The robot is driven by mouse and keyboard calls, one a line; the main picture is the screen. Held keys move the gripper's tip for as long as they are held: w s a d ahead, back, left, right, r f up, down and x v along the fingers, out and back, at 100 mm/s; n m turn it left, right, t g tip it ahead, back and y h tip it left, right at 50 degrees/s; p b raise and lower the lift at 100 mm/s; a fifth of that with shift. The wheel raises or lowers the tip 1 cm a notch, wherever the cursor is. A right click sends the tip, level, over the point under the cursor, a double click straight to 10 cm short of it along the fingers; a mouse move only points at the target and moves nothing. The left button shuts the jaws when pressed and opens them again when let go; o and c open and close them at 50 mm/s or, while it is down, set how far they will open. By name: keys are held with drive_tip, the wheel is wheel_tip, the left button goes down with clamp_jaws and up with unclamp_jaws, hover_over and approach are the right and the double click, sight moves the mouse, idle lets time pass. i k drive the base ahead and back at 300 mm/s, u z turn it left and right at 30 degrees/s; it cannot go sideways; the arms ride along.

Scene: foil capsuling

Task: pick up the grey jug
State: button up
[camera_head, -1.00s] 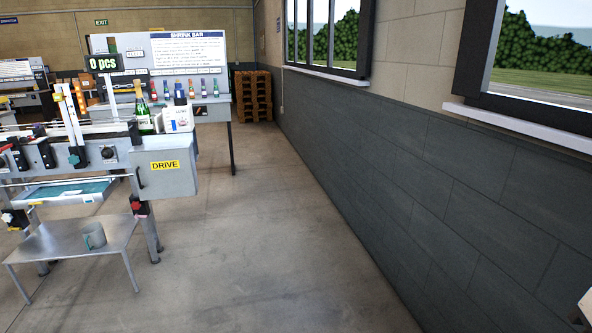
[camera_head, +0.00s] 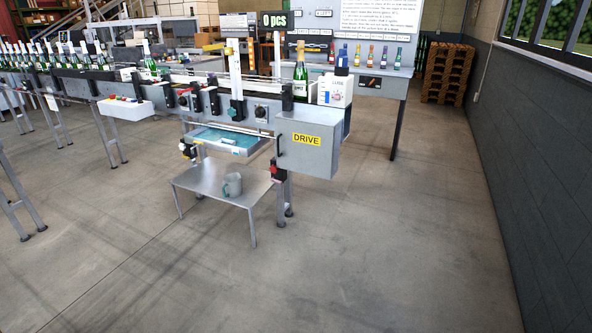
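The grey jug (camera_head: 232,186) stands upright on a low metal table (camera_head: 208,178) below the conveyor machine. It is near the middle of that table, with its handle side towards the left. Nothing touches it that I can see. My gripper is not in view.
The conveyor machine with its yellow DRIVE label (camera_head: 307,140) stands directly behind and above the low table. A teal tray (camera_head: 228,141) hangs over the table's back part. Open concrete floor (camera_head: 330,260) lies in front and to the right. A grey wall (camera_head: 540,150) bounds the right side.

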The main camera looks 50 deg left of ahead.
sight(231, 187)
drive_tip(key=u, duration=2.3)
drive_tip(key=i, duration=3.45)
drive_tip(key=z, duration=0.3)
